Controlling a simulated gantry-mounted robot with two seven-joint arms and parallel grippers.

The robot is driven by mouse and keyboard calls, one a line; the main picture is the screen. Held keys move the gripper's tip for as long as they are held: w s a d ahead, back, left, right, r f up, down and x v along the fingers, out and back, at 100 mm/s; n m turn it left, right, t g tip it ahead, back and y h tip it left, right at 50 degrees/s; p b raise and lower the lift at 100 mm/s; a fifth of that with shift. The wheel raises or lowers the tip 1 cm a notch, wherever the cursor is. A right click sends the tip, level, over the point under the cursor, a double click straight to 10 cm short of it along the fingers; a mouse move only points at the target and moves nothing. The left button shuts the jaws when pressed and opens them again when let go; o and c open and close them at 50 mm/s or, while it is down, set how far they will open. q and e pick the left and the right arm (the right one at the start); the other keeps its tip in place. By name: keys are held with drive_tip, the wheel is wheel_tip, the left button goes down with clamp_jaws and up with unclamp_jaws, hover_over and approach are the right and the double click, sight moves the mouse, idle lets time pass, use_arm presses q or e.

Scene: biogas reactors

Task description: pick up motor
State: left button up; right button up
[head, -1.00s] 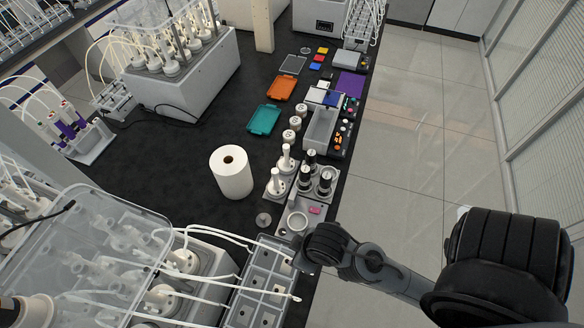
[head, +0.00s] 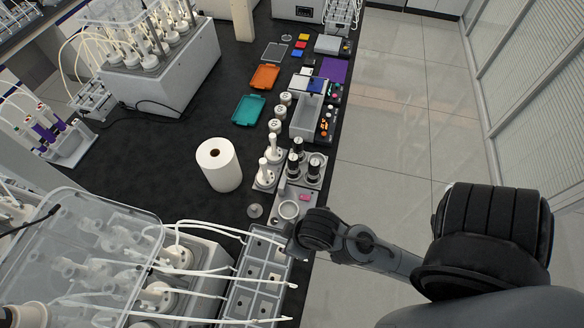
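Several dark-topped cylinders, which look like the motors (head: 314,164), stand upright in a grey holder near the bench's right edge. White parts with upright stems (head: 265,174) stand just left of them. My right arm comes in from the right, and its dark wrist is just below the holder, over the bench edge. My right gripper (head: 294,246) points left and down, beside a small grey tray with a white ring. It is apart from the cylinders, and its fingers are too small and dark to read. My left gripper is not in view.
A white paper roll (head: 219,165) stands left of the holder. A grey compartment rack (head: 256,275) and white tubes (head: 215,262) lie near my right gripper. Teal (head: 248,110) and orange (head: 265,77) trays lie farther back. The floor right of the bench is clear.

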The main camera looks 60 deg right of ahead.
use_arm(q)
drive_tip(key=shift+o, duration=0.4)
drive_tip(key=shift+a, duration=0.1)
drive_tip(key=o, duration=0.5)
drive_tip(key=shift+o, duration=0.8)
